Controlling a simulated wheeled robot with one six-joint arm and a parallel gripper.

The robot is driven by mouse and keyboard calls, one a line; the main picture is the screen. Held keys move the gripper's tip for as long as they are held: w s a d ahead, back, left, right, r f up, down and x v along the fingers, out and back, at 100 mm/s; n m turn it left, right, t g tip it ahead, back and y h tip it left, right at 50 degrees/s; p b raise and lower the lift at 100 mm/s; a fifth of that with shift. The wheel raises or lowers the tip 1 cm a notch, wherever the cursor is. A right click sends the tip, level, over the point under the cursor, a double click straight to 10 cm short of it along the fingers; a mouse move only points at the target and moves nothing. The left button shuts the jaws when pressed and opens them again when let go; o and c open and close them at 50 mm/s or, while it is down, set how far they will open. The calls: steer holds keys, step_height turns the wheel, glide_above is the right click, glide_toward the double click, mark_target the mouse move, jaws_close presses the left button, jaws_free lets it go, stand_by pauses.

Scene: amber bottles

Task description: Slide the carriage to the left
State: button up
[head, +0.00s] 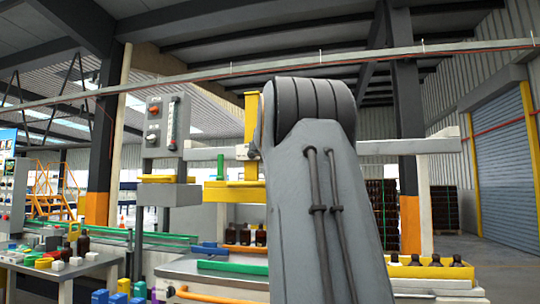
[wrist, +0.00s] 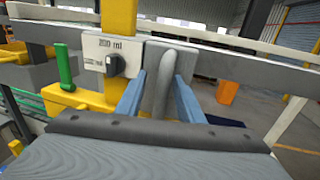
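The carriage is a grey block on the white horizontal rail, with a yellow upright (wrist: 118,18), a "200 ml" plate with a black knob (wrist: 115,65), and a grey bar handle (wrist: 163,82). In the head view its yellow upright (head: 250,120) shows just left of my arm. My gripper (wrist: 160,75) has its two blue fingers on either side of the handle. A small gap shows at the left finger; the right finger looks very close to the bar. The fingers look open around the handle. In the head view my arm hides the gripper and the handle.
The white rail (head: 425,146) runs on to the right of my arm. A grey control box (head: 167,125) stands left of the carriage. A green upright piece (wrist: 64,68) is on the carriage's left side. Amber bottles (head: 260,236) stand below, and a yellow bottle tray (head: 430,271) sits lower right.

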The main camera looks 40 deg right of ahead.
steer(key=b+v, duration=0.2)
steer(key=v, duration=0.5)
steer(key=shift+s+a, duration=0.2)
steer(key=shift+a, duration=0.15)
